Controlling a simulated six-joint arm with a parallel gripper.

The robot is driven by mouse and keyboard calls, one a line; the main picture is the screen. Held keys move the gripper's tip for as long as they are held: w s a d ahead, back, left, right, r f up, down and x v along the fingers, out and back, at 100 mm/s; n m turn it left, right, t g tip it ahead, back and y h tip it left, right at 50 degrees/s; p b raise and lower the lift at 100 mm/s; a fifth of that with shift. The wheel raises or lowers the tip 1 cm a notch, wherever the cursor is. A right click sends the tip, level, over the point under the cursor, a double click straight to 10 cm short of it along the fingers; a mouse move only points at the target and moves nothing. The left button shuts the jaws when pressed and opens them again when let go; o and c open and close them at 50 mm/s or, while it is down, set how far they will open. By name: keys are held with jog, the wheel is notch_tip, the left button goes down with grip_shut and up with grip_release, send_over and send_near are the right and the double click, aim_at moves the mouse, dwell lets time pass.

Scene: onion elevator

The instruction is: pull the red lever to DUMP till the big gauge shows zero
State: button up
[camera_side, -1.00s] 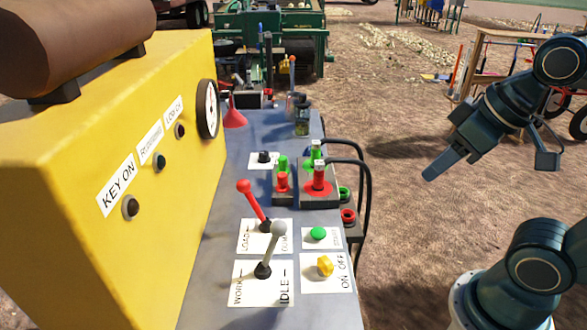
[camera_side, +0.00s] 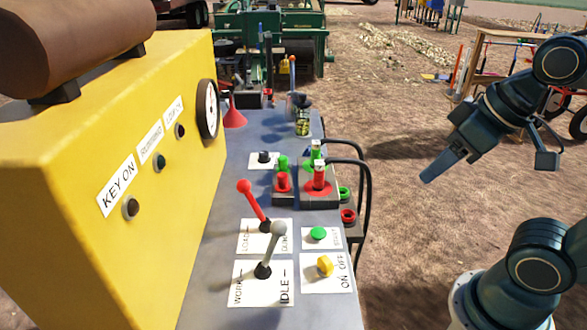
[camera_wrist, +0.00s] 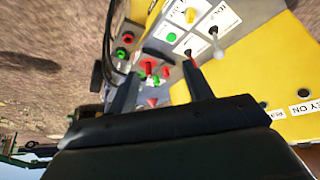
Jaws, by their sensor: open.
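The red lever (camera_side: 252,203) stands on a white plate marked LOAD on its left side, with the right label partly hidden by the grey lever. Its red knob leans to the left, toward LOAD. It also shows in the wrist view (camera_wrist: 188,55). The big gauge (camera_side: 207,109) is a round dial on the side of the yellow box, seen nearly edge-on, so its reading cannot be made out. My gripper (camera_side: 440,167) is open and empty, to the right of the panel and well apart from the lever. Its two fingers (camera_wrist: 160,85) show in the wrist view.
A grey lever (camera_side: 272,250) stands in front of the red one, close to it. A green button (camera_side: 318,234) and a yellow knob (camera_side: 325,265) lie to the right. Red and green hose couplings (camera_side: 318,180) with black hoses stand behind. The yellow box (camera_side: 100,230) walls the left.

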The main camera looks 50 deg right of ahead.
jog(key=w+a+r+g, duration=0.1)
jog(key=w+r, duration=0.4)
jog(key=w, duration=0.3)
jog(key=n+g, duration=0.2)
jog(key=g, duration=0.3)
send_over(243, 181)
notch_tip(243, 181, down, 6)
jog(key=shift+f, duration=0.15)
notch_tip(243, 181, down, 14)
jog(key=shift+r, duration=0.1)
dwell(0.4)
